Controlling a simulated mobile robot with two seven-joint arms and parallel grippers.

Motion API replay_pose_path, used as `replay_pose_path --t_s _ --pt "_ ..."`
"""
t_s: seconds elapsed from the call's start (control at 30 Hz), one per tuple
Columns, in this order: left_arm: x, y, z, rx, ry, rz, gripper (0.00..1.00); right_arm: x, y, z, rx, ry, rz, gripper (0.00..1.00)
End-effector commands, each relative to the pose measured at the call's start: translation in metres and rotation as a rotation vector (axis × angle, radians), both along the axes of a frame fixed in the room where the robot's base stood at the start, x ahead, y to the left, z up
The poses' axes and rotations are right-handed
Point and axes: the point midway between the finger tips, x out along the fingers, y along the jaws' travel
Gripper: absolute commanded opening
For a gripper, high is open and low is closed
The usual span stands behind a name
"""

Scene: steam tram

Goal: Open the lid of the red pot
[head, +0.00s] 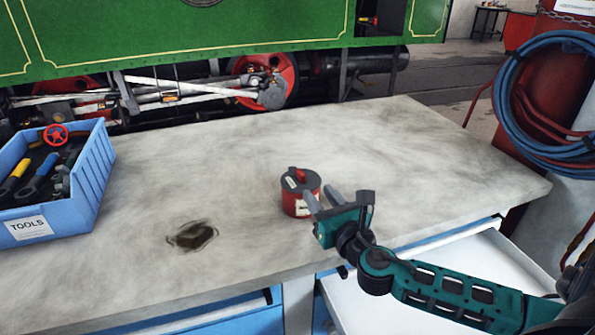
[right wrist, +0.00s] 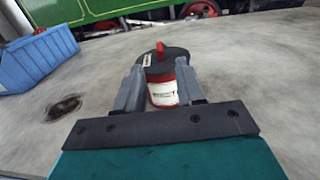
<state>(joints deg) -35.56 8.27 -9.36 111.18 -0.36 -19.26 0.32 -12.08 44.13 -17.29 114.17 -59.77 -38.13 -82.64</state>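The red pot (head: 296,207) stands upright on the workbench, right of its middle. It has a pale label on its side, which faces me in the right wrist view (right wrist: 163,92). Its dark grey lid (head: 291,182) with a red handle (head: 298,174) lies flat on top and looks shut. My right gripper (head: 322,199) is just to the near right of the pot, pointing at it. Its two fingers are apart with nothing gripped. In the right wrist view the pot shows between and beyond the fingertips (right wrist: 161,72); whether they touch it I cannot tell. My left gripper is out of view.
A blue tool bin (head: 90,175) stands at the bench's left. A dark stain (head: 192,235) marks the bench top (head: 180,165), which is otherwise clear. An open white drawer (head: 480,265) juts out below the right front edge. A green steam tram (head: 180,35) stands behind.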

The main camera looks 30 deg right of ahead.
Motion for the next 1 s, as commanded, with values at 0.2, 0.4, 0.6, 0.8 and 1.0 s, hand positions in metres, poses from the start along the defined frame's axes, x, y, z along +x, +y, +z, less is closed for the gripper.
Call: replay_pose_path --t_s 0.2,0.4,0.6,0.8,1.0 --pt "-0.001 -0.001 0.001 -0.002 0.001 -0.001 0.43 0.039 -0.006 0.001 0.001 -0.002 -0.001 0.38" --pt "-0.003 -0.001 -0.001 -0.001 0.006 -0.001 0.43 0.071 -0.011 0.001 0.002 -0.002 -0.001 0.38" --pt "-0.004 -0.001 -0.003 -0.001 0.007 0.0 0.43 0.093 -0.015 0.0 0.002 0.0 -0.001 0.38" --pt "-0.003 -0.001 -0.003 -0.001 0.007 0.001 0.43 0.1 -0.015 -0.001 0.002 0.002 0.001 0.38" --pt "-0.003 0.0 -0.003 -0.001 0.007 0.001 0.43 0.1 -0.016 0.0 0.002 0.001 0.001 0.38"
